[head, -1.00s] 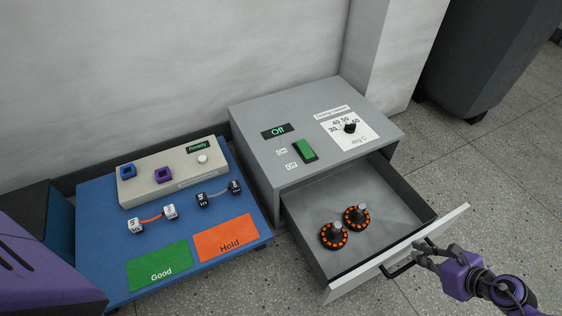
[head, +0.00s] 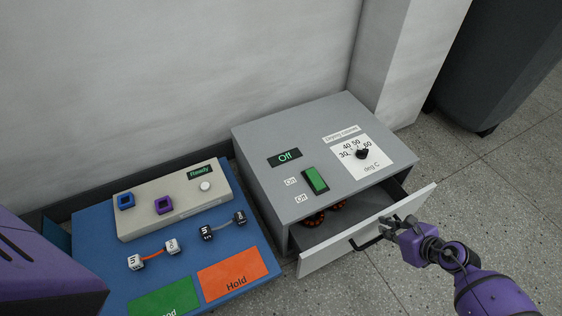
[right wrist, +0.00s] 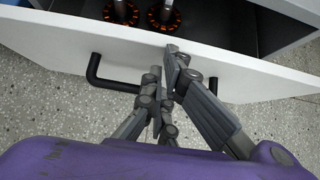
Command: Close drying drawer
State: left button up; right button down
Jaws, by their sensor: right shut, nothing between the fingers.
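The drying drawer (head: 345,241) juts partly out of the grey drying box (head: 270,160). Its white front and black handle (head: 368,243) face me. Two orange-and-black ring parts (head: 322,214) lie inside, mostly under the box top; they also show in the right wrist view (right wrist: 166,17). My right gripper (head: 390,224) is shut and empty. Its fingertips are at the outer face of the drawer front, by the handle; in the right wrist view (right wrist: 163,62) they appear against the white panel. My left gripper is out of view; only part of my left arm shows at the left edge.
The box shows "Off", with a green switch (head: 315,180) and a temperature dial (head: 361,152). Left of it, a blue board (head: 92,235) carries a beige tester (head: 180,210), two small cable pieces, and green and orange pads. A dark bin (head: 500,70) stands at the back right.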

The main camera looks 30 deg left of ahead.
jog(key=w+a+b, duration=0.1)
jog(key=w+a, duration=0.3)
jog(key=a, duration=0.3)
jog(key=shift+w, duration=0.35)
